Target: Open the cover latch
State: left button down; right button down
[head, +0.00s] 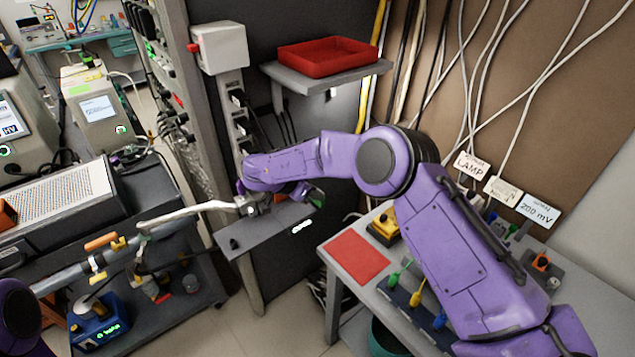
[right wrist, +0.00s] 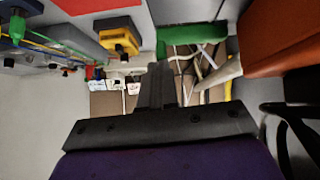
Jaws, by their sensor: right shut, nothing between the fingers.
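My right gripper (head: 300,190) is small and partly hidden under my purple forearm in the head view, above a dark grey shelf (head: 265,228). In the right wrist view its dark fingers (right wrist: 160,85) are together, with nothing between them. A green piece (head: 316,197) is close to the fingertips in the head view. A green bar also shows just beyond the fingertips in the right wrist view (right wrist: 198,34); I cannot tell whether they touch it. I cannot make out the cover latch for certain. My left gripper is out of view.
A red tray (head: 325,55) sits on a wall shelf above my right forearm. A grey bench on the right carries a red mat (head: 354,256) and a yellow-black box (head: 384,228). A pale pipe (head: 190,212) crosses left of the dark shelf. Cables hang on the brown wall (head: 505,80).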

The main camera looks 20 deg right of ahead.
jog(key=shift+w, duration=0.1)
jog(key=shift+w, duration=0.15)
jog(key=shift+w+a+r, duration=0.1)
jog(key=shift+w+r, duration=0.3)
jog(key=shift+w, duration=0.05)
